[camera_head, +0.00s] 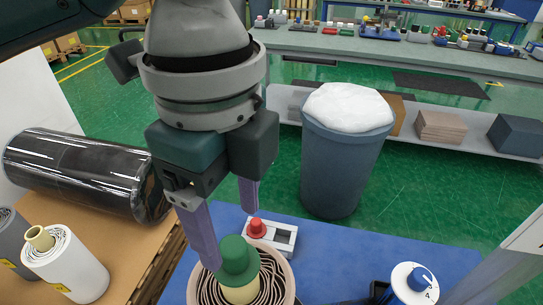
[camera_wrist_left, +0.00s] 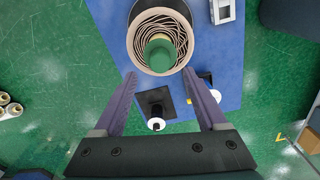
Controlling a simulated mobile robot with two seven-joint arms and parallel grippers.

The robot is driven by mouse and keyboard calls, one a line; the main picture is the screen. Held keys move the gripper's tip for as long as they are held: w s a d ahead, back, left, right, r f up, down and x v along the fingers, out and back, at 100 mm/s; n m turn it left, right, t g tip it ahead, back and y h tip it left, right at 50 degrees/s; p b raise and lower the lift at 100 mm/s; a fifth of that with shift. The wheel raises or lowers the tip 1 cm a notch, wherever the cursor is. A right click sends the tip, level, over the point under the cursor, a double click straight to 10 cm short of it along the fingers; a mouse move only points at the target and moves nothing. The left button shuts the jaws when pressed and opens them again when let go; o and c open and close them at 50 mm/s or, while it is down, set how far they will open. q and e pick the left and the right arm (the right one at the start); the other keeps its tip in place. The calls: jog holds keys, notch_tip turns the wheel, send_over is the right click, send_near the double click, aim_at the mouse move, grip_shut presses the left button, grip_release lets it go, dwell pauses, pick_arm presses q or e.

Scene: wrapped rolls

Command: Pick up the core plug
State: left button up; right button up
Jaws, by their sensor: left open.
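The green core plug (camera_head: 238,262) has a stepped, rounded top and stands in the pale core at the middle of a coiled roll (camera_head: 283,272). The roll has a beige outer wall and dark wavy layers inside. My left gripper (camera_head: 226,222) is open, with purple fingers pointing down over the plug. One finger covers part of the roll in the head view. In the left wrist view, the plug (camera_wrist_left: 160,54) lies just beyond the gap between the two fingertips (camera_wrist_left: 159,74). Nothing is held. My right gripper is not in view.
The roll stands on a blue tabletop (camera_head: 340,262). A black wrapped roll (camera_head: 85,172) lies at the left. A grey bin (camera_head: 340,170) stands behind.

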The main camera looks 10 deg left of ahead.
aim_at(231, 245)
pick_arm(q)
jog(key=f, duration=0.4)
jog(key=f+p, duration=0.1)
jog(key=f, duration=0.1)
jog(key=shift+a, duration=0.25)
jog(key=shift+c, duration=0.2)
grip_shut()
